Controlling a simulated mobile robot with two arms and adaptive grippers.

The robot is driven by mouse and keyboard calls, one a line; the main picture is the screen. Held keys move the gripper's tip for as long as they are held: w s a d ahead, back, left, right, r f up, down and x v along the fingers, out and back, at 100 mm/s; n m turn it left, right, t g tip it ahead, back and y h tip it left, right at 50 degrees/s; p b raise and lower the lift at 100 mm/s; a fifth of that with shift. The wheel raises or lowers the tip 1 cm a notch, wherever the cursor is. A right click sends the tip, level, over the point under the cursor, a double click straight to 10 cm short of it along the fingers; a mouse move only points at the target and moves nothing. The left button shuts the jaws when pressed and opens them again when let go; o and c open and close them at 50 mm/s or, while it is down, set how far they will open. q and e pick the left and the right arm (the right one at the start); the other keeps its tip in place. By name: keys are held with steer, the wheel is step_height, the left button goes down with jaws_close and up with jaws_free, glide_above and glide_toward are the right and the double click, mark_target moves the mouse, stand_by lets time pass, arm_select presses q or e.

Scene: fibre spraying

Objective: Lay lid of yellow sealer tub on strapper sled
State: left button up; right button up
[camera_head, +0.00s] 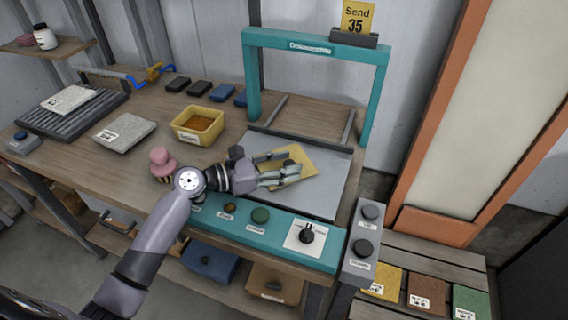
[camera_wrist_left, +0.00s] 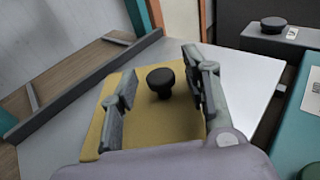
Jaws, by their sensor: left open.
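The yellow lid (camera_head: 305,158) lies flat on the grey sled (camera_head: 325,200) in front of the teal strapper arch (camera_head: 318,47). In the left wrist view the lid (camera_wrist_left: 150,125) shows its black knob (camera_wrist_left: 160,81) upright. My left gripper (camera_head: 284,174) is over the lid and open. In the wrist view its fingers (camera_wrist_left: 160,78) stand on either side of the knob, apart from it. The yellow sealer tub (camera_head: 198,126) stands uncovered on the bench to the left, with brown contents. My right gripper is not in view.
A pink knob-like object (camera_head: 161,162) stands left of my wrist. A teal control strip (camera_head: 260,227) with buttons and a dial runs along the front. A grey post with two black knobs (camera_head: 361,247) is at the right. Dark blocks (camera_head: 200,88) lie behind the tub.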

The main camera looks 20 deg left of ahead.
arm_select(q)
steer(key=shift+a+r, duration=0.1)
steer(key=b+v, duration=0.1)
steer(key=v, duration=1.1)
